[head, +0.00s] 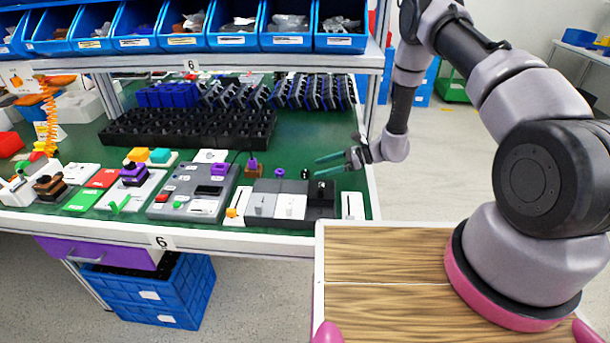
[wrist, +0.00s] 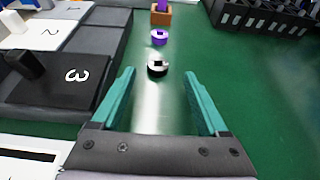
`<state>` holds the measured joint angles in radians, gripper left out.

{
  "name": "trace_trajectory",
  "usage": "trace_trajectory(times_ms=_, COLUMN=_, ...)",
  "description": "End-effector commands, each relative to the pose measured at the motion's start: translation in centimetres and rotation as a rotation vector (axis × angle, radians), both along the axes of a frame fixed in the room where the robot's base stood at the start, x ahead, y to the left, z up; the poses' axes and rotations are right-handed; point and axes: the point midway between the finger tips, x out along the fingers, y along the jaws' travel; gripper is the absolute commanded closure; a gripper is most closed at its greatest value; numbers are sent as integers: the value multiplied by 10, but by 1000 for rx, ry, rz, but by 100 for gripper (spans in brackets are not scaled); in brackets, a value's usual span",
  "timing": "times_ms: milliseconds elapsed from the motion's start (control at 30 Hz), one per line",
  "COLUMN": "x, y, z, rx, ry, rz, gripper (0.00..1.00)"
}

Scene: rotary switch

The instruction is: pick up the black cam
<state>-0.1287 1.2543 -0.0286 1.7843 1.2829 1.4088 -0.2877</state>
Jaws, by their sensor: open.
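The black cam (wrist: 158,66) is a small round black piece with a pale top and a dark square hole. It lies on the green mat, ahead of my open fingers in the wrist view. In the head view the black cam (head: 305,173) sits just left of my fingertips. My gripper (wrist: 160,82) is open and empty, with its two teal fingers on either side of the line to the cam. In the head view my gripper (head: 318,166) reaches in from the right, low over the mat.
A purple cam (wrist: 158,37) and an orange block with a purple top (wrist: 162,14) lie beyond the black cam. A dark fixture marked 3 (wrist: 70,78) stands close on the left. Black trays (wrist: 268,18) stand at the back right. Green mat (wrist: 255,90) is clear on the right.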

Motion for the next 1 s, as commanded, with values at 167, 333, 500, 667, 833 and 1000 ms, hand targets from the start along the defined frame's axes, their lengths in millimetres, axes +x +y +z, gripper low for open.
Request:
trace_trajectory(times_ms=167, x=-3, y=27, z=-13, rx=1, ry=0, rz=4, gripper=23)
trace_trajectory(times_ms=333, x=-1, y=39, z=-19, rx=0, ry=0, rz=2, gripper=23)
trace_trajectory(times_ms=500, x=-1, y=40, z=-19, rx=1, ry=-1, rz=1, gripper=23)
trace_trajectory(times_ms=667, x=-1, y=40, z=-19, rx=1, ry=-1, rz=1, gripper=61)
trace_trajectory(times_ms=833, x=-1, y=40, z=-19, rx=1, ry=-1, rz=1, gripper=100)
trace_trajectory(times_ms=1000, x=-1, y=40, z=-19, rx=1, ry=-1, rz=1, gripper=100)
